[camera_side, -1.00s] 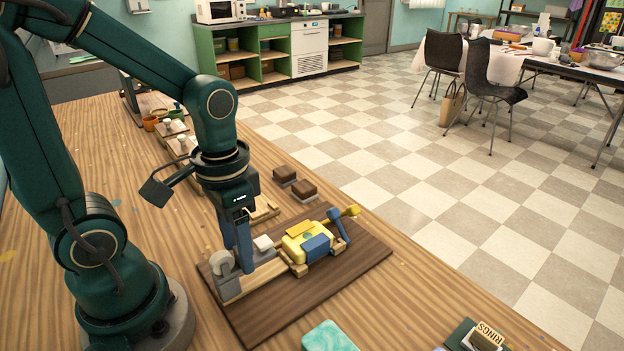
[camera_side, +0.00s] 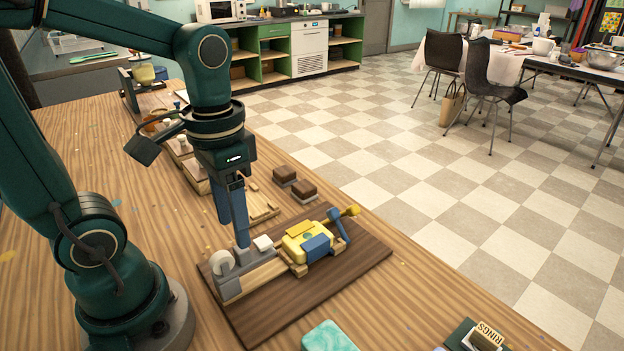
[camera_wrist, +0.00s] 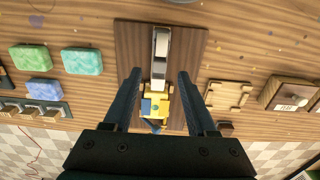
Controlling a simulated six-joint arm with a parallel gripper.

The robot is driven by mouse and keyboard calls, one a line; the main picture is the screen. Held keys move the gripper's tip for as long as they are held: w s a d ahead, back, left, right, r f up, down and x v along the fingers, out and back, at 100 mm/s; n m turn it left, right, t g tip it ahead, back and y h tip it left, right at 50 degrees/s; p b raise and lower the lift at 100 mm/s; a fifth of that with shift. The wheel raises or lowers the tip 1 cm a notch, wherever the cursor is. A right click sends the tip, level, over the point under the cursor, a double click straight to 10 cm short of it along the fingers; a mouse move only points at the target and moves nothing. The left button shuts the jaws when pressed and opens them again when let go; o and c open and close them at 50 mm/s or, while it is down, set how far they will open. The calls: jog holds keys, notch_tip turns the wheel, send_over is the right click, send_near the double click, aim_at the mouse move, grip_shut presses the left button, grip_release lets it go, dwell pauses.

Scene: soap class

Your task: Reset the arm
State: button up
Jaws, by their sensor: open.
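My gripper (camera_side: 234,222) hangs over the left end of the dark brown board (camera_side: 345,281), fingers pointing down. In the wrist view its two blue fingers (camera_wrist: 157,78) are spread wide with nothing between their tips. A yellow and blue device (camera_side: 307,243) lies on the wooden rail on the board. In the wrist view it shows as a yellow block with blue parts (camera_wrist: 154,104), lower down between the fingers.
Two brown blocks (camera_side: 304,189) lie beyond the board. A slatted wooden rack (camera_wrist: 228,96) is beside it. Green and teal soap bars (camera_wrist: 82,61) and a blue bar (camera_wrist: 45,89) lie on the other side.

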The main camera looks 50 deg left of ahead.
jog(key=shift+d+r+t, duration=0.25)
jog(key=shift+r+t, duration=0.15)
jog(key=shift+r, duration=0.05)
jog(key=shift+d+r+t, duration=0.4)
jog(key=shift+r+t, duration=0.15)
jog(key=shift+t, duration=0.65)
jog(key=shift+d+r+t, duration=0.35)
jog(key=shift+r+t, duration=0.15)
jog(key=shift+t, duration=0.7)
